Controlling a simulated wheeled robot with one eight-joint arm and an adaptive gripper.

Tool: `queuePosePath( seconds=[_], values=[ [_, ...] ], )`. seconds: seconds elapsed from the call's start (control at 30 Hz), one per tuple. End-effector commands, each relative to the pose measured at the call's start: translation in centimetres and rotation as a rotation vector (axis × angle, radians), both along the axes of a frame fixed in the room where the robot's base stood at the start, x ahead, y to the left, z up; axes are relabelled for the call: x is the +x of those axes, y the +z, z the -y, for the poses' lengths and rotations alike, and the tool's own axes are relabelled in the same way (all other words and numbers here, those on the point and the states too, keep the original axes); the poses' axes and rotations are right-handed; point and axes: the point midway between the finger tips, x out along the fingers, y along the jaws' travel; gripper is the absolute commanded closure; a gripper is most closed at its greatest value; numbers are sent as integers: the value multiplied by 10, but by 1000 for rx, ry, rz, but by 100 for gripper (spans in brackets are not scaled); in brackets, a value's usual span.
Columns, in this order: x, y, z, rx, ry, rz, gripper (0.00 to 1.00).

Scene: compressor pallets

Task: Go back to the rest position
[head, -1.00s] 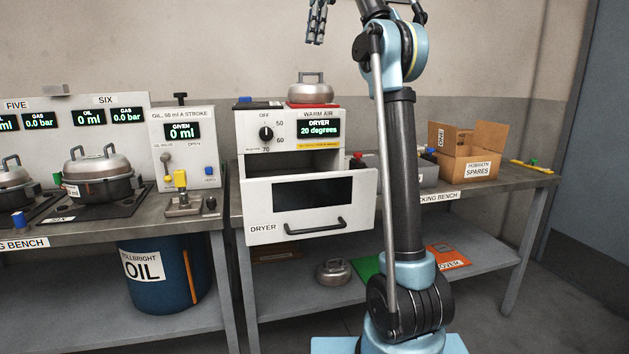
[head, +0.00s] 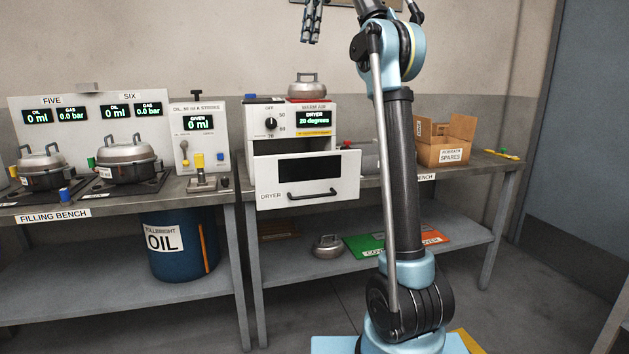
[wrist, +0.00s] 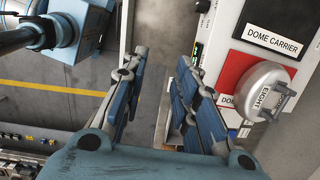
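My gripper (head: 312,24) hangs at the top of the head view, high above the benches and in front of the wall. In the wrist view my gripper (wrist: 158,95) has its two blue-padded fingers spread apart, with nothing between them. It is open and empty. My blue and black arm stands upright in the right half of the head view. No marker of a rest position shows.
The dryer (head: 290,130) has its front drawer (head: 345,190) out, and a steel dome (head: 307,86) sits on top. The filling bench (head: 110,205) is at left with several domes. An open cardboard box (head: 445,140) stands at right. Floor before the benches is clear.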

Motion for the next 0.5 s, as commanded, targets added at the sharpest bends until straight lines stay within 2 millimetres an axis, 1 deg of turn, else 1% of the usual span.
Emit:
queuePosePath(
  seconds=[0.2, 0.37, 0.5],
  values=[
    [0, -8, 13, -2, 42, 16, 72],
    [-6, -14, 24, -4, 84, 33, 72],
    [-11, -24, 33, -8, 134, 49, 72]
  ],
)
